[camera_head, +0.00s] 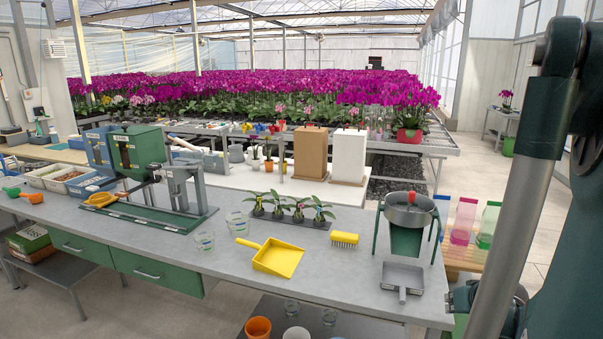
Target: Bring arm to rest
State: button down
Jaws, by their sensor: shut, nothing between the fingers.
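My own arm fills the right edge of the head view, with a dark green joint at the top, a long grey link slanting down and dark green parts at the lower right. My gripper cannot be made out in this view, so its fingers are not seen. The long grey workbench (340,262) stands in front of me, and my arm passes in front of the area beyond its right end.
On the bench are a yellow dustpan (277,260), a brush (344,239), a grey scoop (403,277), a sieve machine (409,222), seedlings (297,206) and a green-hoppered machine (135,150). Coloured containers (464,221) stand near my arm. An orange pot (258,328) is below.

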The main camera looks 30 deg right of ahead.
jog(key=w+a+r+n+y, duration=0.1)
jog(key=w+a+r, duration=0.2)
jog(key=a, duration=0.6)
jog(key=w+a+r+n+y, duration=0.1)
jog(key=w+a+r, duration=0.25)
jog(key=a, duration=0.55)
jog(key=w+a+r+n, duration=0.1)
jog(key=w+a+r, duration=0.15)
jog(key=a, duration=0.75)
jog(key=s+a+r+n+y, duration=0.1)
jog(key=s+a+r+n, duration=0.1)
jog(key=a, duration=1)
jog(key=s+a+r+n+y, duration=0.1)
jog(key=s+a, duration=0.4)
jog(key=a, duration=0.8)
jog(key=shift+s+a+r+n, duration=0.3)
jog(key=shift+r+n, duration=0.1)
jog(key=shift+r, duration=0.25)
